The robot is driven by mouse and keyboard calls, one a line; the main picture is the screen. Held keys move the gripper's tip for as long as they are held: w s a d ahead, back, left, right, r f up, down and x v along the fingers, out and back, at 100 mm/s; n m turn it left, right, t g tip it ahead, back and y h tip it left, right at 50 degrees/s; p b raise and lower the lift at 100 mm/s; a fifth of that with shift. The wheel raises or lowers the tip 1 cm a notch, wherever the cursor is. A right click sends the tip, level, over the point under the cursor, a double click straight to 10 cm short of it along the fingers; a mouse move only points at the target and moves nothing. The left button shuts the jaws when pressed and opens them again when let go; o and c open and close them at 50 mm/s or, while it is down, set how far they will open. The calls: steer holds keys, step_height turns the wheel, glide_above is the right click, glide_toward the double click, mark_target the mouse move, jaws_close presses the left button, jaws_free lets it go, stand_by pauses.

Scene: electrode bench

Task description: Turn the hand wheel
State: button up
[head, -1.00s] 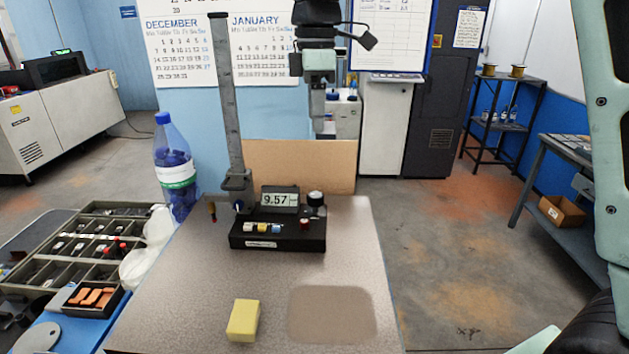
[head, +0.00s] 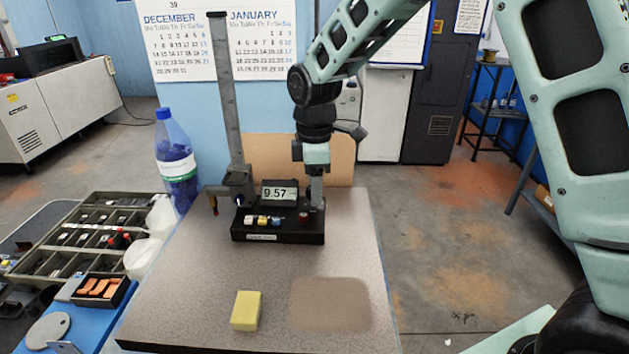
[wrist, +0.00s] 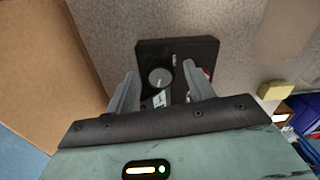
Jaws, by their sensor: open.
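A black bench instrument (head: 275,234) with a display reading 9.57 stands on the speckled table. A round grey-topped knob, apparently the hand wheel (wrist: 160,77), sits on its top near one end. My gripper (head: 316,199) is lowered over that end and hides the wheel in the head view. In the wrist view my gripper (wrist: 160,72) is open, with one finger on each side of the wheel. I see gaps between fingers and wheel; whether the tips reach its height I cannot tell.
A tall grey column (head: 230,110) with a clamp and a hanging probe rises behind the instrument. A water bottle (head: 176,160) and parts trays (head: 85,235) are at left. A yellow block (head: 246,310) lies in front. The table's front right is clear.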

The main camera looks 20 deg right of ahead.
steer(key=shift+f, duration=0.1)
steer(key=c, duration=1)
steer(key=shift+o, duration=0.2)
steer(key=shift+m, duration=0.3)
steer(key=m, duration=1.4)
steer(key=shift+m+p, duration=0.4)
steer(key=shift+m, duration=2)
steer(key=shift+w, duration=0.1)
